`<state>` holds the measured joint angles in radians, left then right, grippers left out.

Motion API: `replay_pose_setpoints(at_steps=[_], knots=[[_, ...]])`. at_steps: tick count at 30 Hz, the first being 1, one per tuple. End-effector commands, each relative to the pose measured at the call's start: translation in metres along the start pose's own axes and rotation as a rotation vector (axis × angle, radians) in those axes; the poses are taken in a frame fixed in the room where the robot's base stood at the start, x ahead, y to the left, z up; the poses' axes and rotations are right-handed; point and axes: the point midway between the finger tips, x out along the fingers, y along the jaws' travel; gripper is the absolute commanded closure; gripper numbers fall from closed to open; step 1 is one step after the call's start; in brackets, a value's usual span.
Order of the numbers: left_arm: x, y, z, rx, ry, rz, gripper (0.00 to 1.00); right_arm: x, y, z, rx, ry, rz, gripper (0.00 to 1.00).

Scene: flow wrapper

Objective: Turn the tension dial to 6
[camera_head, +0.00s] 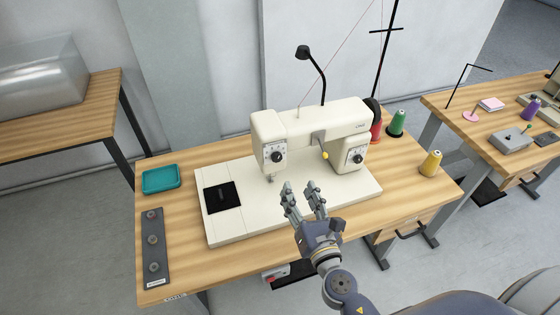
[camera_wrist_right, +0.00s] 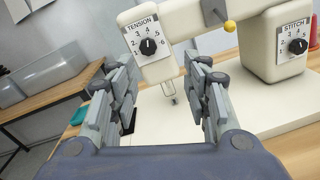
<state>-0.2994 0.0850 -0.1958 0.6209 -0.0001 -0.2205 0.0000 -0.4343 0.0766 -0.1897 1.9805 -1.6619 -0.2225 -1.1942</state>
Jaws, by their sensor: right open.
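The cream sewing machine (camera_head: 312,125) stands on the wooden table. Its black tension dial (camera_head: 276,157) is on the front of the left head, on a white numbered plate under the word TENSION. In the right wrist view the tension dial (camera_wrist_right: 148,46) shows ahead, between and beyond the fingers; its pointer is too small to read surely. My right gripper (camera_head: 303,188) is open and empty, in front of the machine, below and to the right of the dial, and apart from it. It also frames the wrist view (camera_wrist_right: 163,85). My left gripper is not in view.
A similar stitch dial (camera_wrist_right: 298,46) is on the right column. A yellow-knobbed lever (camera_head: 325,155) sits between the dials. Thread cones, including a yellow one (camera_head: 431,163), stand right. A teal tray (camera_head: 161,179) and a grey strip with knobs (camera_head: 154,262) lie left.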

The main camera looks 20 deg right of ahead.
Motion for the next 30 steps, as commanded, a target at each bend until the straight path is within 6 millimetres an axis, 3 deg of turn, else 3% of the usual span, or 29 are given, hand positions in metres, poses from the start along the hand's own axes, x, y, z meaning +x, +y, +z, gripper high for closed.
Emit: replay_pose_setpoints(at_steps=[3, 8, 21, 30], knots=[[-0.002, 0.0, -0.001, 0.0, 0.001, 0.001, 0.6, 0.001, 0.012, 0.001, -0.114, -0.001, 0.044, 0.56], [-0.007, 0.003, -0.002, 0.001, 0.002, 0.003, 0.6, 0.013, 0.016, 0.003, -0.146, -0.002, 0.055, 0.56], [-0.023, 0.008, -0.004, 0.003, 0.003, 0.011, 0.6, 0.087, 0.019, 0.003, -0.14, -0.002, 0.053, 0.56], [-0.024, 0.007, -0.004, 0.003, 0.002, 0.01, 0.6, 0.108, 0.019, 0.0, -0.139, -0.001, 0.053, 0.56]])
